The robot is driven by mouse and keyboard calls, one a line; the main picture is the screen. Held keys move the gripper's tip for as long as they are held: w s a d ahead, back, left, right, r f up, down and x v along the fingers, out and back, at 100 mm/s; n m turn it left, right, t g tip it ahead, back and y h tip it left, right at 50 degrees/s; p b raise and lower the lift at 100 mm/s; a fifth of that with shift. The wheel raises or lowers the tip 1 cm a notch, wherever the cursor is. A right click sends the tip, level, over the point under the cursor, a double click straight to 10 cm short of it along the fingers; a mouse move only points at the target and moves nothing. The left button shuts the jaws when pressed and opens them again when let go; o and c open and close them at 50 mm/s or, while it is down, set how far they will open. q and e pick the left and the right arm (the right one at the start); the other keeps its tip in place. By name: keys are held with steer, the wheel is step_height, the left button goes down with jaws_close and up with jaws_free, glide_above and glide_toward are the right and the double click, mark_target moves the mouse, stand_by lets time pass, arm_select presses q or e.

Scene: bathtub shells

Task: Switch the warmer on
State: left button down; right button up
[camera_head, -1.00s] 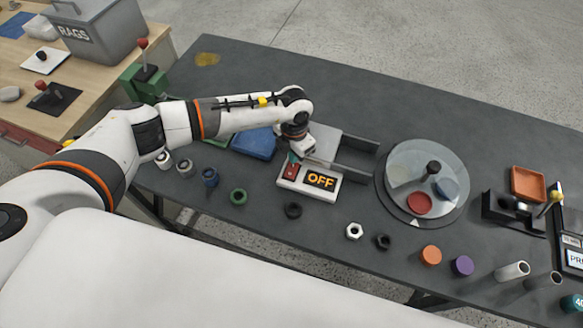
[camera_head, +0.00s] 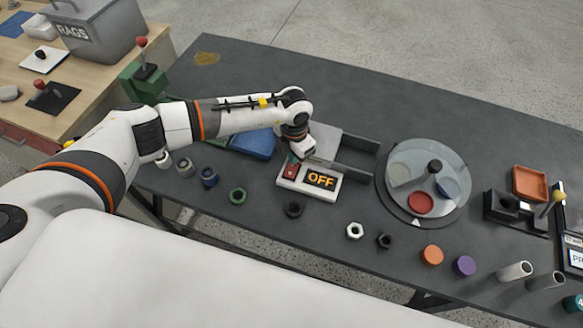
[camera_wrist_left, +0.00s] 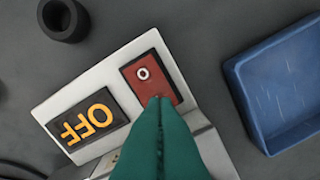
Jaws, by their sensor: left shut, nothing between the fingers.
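The warmer's white control panel (camera_head: 297,184) sits on the dark table, with a display (camera_head: 321,180) that reads OFF in orange. A red rocker switch (camera_wrist_left: 147,75) with a white circle mark is beside the display in the left wrist view. The grey warmer body (camera_head: 325,143) lies behind the panel. My left gripper (camera_wrist_left: 162,103) has its green fingers shut and empty. Its tips are over the lower part of the red switch; I cannot tell whether they touch it. In the head view the left gripper (camera_head: 294,158) hides part of the switch. My right gripper is not in view.
A blue tray (camera_wrist_left: 285,85) lies beside the warmer. A round turntable (camera_head: 405,205) stands to the right, beyond the dark rails.

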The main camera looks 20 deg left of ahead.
arm_select(q)
steer(key=shift+f+b, duration=0.45)
steer(key=shift+f, duration=0.2)
steer(key=shift+r, duration=0.1)
steer(key=shift+r+p, duration=2.4)
steer(key=shift+r, duration=1.15)
steer(key=shift+f, duration=0.1)
